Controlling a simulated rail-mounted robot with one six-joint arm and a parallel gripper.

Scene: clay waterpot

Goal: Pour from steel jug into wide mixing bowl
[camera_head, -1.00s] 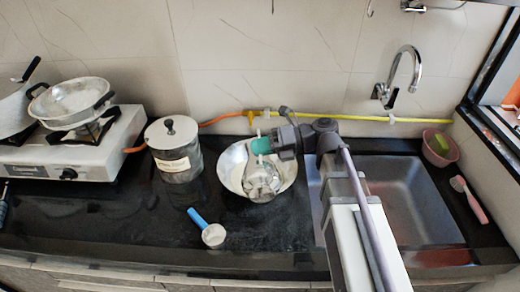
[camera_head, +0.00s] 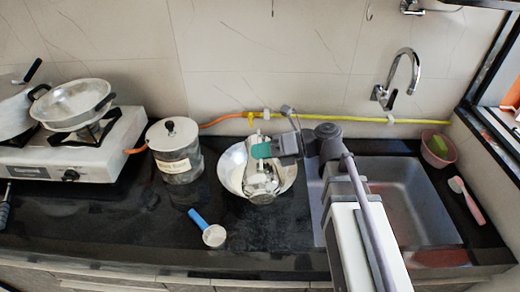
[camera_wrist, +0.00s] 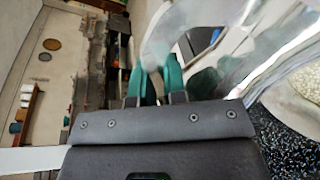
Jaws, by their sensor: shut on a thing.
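The steel jug (camera_head: 262,179) is shiny and sits over the wide mixing bowl, tilted as far as I can tell. My gripper (camera_head: 262,150) is shut on the jug with its teal fingers, from the right side. In the wrist view, the fingers (camera_wrist: 158,82) press against the jug's shiny metal (camera_wrist: 205,28). The wide mixing bowl (camera_head: 229,172) is steel and stands on the dark counter left of the sink, partly hidden behind the jug. A pale mass (camera_wrist: 298,98) shows at the right of the wrist view. I cannot make out any stream from the jug.
A lidded steel canister (camera_head: 177,160) stands left of the bowl. A blue-handled scoop (camera_head: 213,236) lies in front. The stove (camera_head: 130,125) with pans is at the left. The sink (camera_head: 400,200), tap (camera_head: 405,65) and pink bowl (camera_head: 437,148) are at the right.

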